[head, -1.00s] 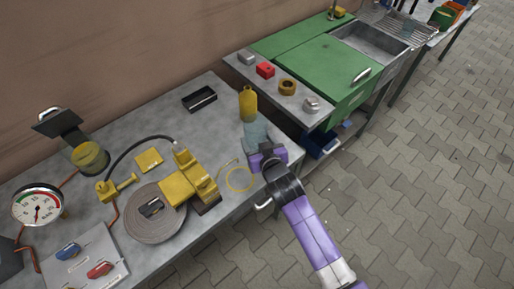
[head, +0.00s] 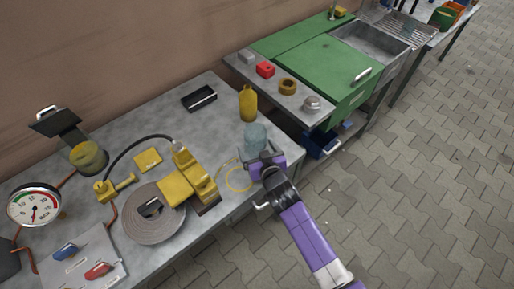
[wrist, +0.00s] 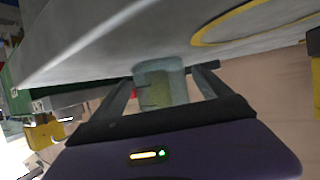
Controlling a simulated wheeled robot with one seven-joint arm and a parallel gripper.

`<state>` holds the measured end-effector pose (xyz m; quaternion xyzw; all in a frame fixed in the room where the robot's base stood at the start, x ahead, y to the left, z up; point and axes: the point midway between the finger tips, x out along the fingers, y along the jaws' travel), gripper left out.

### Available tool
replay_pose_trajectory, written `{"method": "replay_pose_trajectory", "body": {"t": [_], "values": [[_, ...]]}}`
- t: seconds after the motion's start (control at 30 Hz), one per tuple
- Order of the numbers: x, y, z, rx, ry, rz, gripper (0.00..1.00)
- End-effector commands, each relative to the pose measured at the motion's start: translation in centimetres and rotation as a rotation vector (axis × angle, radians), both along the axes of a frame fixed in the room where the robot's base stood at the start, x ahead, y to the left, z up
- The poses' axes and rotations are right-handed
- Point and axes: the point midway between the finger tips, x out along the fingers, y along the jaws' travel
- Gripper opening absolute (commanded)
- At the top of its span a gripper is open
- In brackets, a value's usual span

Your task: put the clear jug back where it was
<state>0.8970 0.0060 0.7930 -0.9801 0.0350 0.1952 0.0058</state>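The clear jug (head: 256,136) is a pale blue-green, see-through vessel. It appears to stand upright on the grey workbench (head: 228,98), near its right end. My gripper (head: 263,155) is on the near side of the jug, with its fingers spread. In the wrist view the jug (wrist: 160,80) shows beyond and between the tips of my open gripper (wrist: 165,80). A small gap shows at the right finger; contact at the left finger is hard to tell. The jug's lower part is partly hidden by my gripper in the head view.
A yellow bottle (head: 248,104) stands just behind the jug. A yellow ring (head: 239,180) lies to its left, near the yellow machine (head: 190,180). A black tray (head: 199,99) lies farther back. The green-topped bench (head: 318,68) is at the right.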

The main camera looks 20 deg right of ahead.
Motion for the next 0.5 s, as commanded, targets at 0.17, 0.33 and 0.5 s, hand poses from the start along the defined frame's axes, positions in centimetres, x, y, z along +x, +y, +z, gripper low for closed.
{"method": "replay_pose_trajectory", "body": {"t": [0.17,0.33,0.5], "values": [[0.0,0.0,0.0,0.0,0.0,0.0,0.88],[0.0,0.0,0.3,0.0,0.0,0.0,0.88],[-1.6,0.1,0.9,0.002,0.001,-0.001,0.88]]}}
